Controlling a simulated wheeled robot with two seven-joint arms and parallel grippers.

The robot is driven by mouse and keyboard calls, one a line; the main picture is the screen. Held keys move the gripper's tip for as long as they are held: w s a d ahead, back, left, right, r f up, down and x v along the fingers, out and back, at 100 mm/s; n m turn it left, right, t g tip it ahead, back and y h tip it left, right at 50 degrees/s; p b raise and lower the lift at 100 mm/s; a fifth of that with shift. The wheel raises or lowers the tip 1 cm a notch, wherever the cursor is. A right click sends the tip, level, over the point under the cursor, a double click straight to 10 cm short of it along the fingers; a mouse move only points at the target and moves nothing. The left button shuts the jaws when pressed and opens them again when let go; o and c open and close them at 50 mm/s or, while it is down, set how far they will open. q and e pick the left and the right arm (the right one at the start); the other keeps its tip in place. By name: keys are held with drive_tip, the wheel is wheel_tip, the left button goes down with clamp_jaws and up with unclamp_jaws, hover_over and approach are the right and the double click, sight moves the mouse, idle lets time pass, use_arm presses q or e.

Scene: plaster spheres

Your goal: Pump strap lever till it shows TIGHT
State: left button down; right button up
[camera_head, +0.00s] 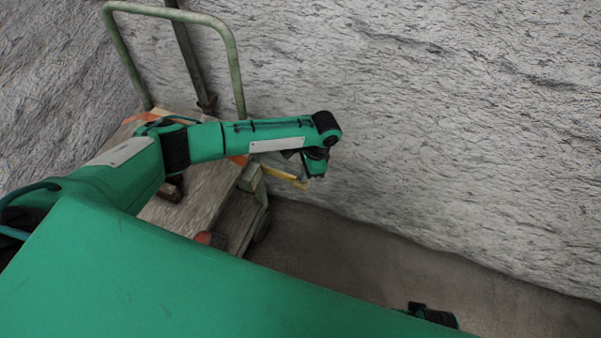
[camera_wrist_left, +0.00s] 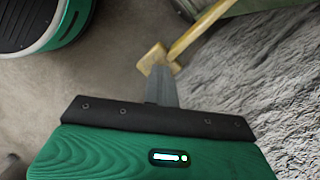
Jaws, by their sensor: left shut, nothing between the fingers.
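A yellow lever (camera_head: 291,180) sticks out past the right side of a cart, just below and left of my left gripper (camera_head: 316,170). In the left wrist view, the lever (camera_wrist_left: 200,35) is a yellow bar ending in a square block. The shut grey fingers of my left gripper (camera_wrist_left: 161,84) overlap that end in the picture; I cannot tell whether they touch it. An orange strap (camera_head: 238,160) shows partly behind my left arm. No TIGHT marking is readable. My right gripper is not in view.
The cart has a green tube handle (camera_head: 228,45) and a load partly hidden by my arm. A rough grey plaster wall (camera_head: 450,130) rises behind and to the right. Bare floor (camera_head: 340,250) lies right of the cart. A small reddish object (camera_head: 204,238) sits low on the cart.

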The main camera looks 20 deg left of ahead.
use_arm(q)
drive_tip(key=shift+a, duration=0.1)
